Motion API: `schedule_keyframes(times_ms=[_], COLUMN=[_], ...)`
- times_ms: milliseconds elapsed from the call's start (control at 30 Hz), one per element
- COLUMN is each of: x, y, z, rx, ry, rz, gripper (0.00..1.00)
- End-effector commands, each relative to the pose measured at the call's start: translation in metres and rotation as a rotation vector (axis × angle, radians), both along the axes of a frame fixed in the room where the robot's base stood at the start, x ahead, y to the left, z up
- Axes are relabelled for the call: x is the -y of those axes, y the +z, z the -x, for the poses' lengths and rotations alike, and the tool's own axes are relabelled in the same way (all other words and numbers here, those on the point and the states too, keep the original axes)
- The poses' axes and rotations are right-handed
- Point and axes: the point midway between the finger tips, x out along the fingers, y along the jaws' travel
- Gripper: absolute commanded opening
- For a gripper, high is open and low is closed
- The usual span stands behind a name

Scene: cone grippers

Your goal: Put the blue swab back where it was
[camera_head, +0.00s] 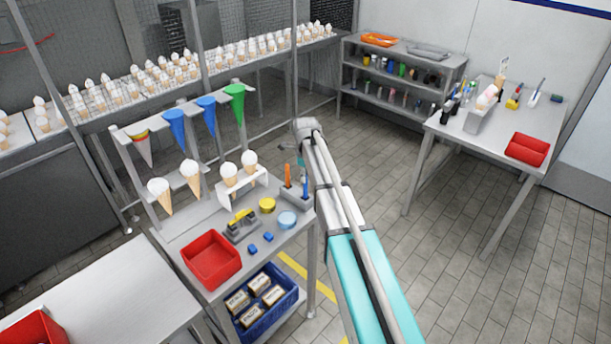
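A slim blue stick (305,187), which looks like the blue swab, stands upright at a small grey holder (296,199) on the right end of the near rack's shelf. An orange stick (288,175) stands beside it on the left. My arm comes from the lower right, and its wrist is just above and right of the holder. My gripper (301,160) points down close over the blue stick. The fingers are small and partly hidden by the arm, so I cannot tell if they touch or hold the stick, nor whether its lower end is seated in the holder.
A side table (499,131) stands right; floor between is clear.

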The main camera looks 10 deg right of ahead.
Motion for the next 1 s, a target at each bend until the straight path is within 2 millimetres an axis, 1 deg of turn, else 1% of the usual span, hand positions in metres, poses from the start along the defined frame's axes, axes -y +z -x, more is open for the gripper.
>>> schedule_keyframes(times_ms=[67, 567, 767, 1000], x=[0.000, 0.000, 0.000, 0.001], y=[0.000, 0.003, 0.013, 0.032], z=[0.000, 0.000, 0.000, 0.000], rx=[0.000, 0.000, 0.000, 0.000], ry=[0.000, 0.000, 0.000, -0.001], rz=[0.000, 0.000, 0.000, 0.000], gripper=[0.62, 0.62, 0.62, 0.62])
